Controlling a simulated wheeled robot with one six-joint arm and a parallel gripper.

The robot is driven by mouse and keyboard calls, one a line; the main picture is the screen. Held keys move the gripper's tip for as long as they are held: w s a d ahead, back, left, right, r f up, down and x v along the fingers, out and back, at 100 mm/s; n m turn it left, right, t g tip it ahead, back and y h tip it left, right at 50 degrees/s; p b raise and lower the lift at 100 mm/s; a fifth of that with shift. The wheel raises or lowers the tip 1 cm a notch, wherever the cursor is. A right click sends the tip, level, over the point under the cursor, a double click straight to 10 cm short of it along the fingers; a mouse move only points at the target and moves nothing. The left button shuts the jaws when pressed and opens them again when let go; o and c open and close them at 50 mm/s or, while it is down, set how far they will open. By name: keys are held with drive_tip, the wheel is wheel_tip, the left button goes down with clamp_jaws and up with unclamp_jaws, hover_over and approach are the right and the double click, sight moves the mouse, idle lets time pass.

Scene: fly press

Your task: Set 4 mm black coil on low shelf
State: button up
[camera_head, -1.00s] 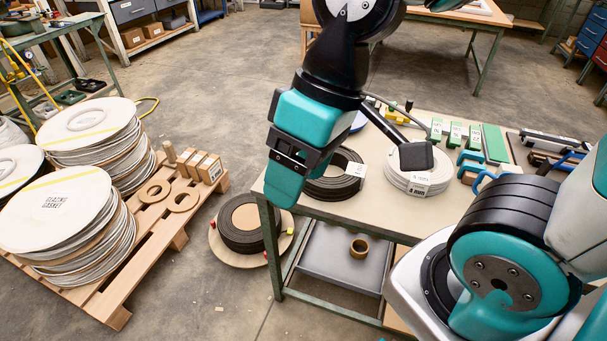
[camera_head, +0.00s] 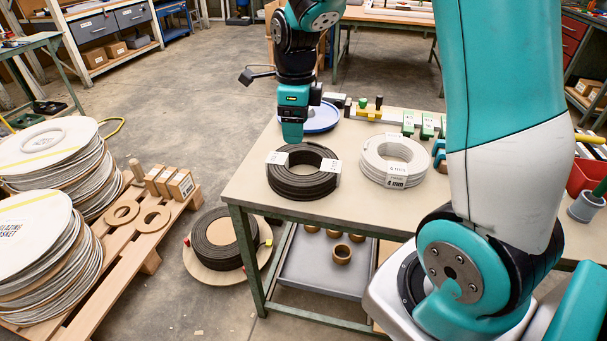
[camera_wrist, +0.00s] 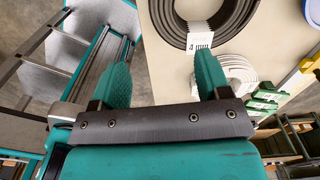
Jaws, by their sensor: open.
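The black coil (camera_head: 300,188) lies flat on the workbench near its left end, with white labels on it. In the wrist view, the black coil (camera_wrist: 222,31) is at the top, and its label reads 4 mm. My gripper (camera_head: 292,136) is above the coil's far side in the head view, pointing down. In the wrist view, my gripper (camera_wrist: 164,74) has its two teal fingers wide apart with nothing between them. I cannot tell whether a finger touches the coil. The low grey shelf (camera_head: 308,270) is under the bench and carries several brown rings.
A white coil (camera_head: 393,160) labelled 6 mm lies just right of the black one. A blue-rimmed plate (camera_head: 322,118) is behind. Another dark coil (camera_head: 217,258) sits on a floor disc. A pallet with gasket stacks (camera_head: 40,270) stands left. Open floor lies behind it.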

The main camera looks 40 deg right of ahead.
sight(297, 179)
drive_tip(key=shift+m, duration=0.6)
drive_tip(key=f, duration=1.2)
drive_tip(key=shift+w+d+f, duration=0.2)
drive_tip(key=shift+d, duration=0.15)
drive_tip(key=shift+a+f, duration=0.15)
drive_tip(key=shift+f, duration=1.25)
drive_tip(key=shift+a+f, duration=0.1)
drive_tip(key=shift+f, duration=1.25)
drive_tip(key=shift+c, duration=0.5)
drive_tip(key=shift+r, duration=0.1)
clamp_jaws()
